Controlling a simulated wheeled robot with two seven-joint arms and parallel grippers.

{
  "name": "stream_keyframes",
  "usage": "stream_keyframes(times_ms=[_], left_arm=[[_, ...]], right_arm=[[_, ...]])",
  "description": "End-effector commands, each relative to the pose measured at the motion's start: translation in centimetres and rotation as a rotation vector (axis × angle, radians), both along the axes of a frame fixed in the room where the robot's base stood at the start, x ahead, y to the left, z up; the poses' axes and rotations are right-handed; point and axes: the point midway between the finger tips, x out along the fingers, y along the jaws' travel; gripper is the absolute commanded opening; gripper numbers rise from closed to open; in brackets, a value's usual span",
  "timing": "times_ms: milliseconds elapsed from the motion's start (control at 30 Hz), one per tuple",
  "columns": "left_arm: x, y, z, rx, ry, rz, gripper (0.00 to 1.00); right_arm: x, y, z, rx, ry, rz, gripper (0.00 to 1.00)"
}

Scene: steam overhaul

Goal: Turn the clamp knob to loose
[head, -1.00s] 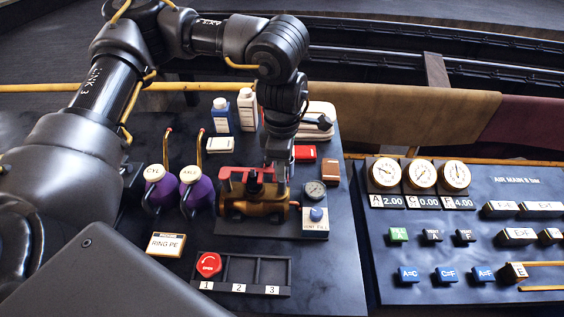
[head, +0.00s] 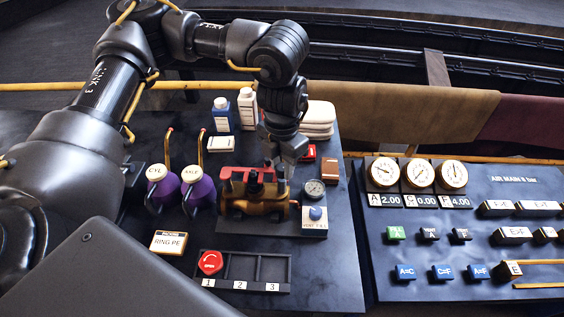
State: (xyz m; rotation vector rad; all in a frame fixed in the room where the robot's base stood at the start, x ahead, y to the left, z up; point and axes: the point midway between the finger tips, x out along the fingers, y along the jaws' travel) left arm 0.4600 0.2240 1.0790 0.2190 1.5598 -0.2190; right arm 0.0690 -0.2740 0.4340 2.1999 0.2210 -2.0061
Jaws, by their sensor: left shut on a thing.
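My right gripper is not in view.
Purple CYL and AXLE oil cans (head: 200,190) stand left of the model. A slotted tray (head: 243,287) holds a red round part (head: 210,262) in front. Bottles (head: 248,108) and folded white cloths (head: 318,118) are behind. A gauge panel (head: 460,255) lies right.

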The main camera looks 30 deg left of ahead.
Motion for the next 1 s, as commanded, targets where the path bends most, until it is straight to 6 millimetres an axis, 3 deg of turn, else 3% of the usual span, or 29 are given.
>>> stream_keyframes(times_ms=[1000], left_arm=[[0.0,0.1,0.2,0.000,-0.001,0.964,0.06]], right_arm=[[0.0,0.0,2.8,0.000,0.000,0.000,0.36]])
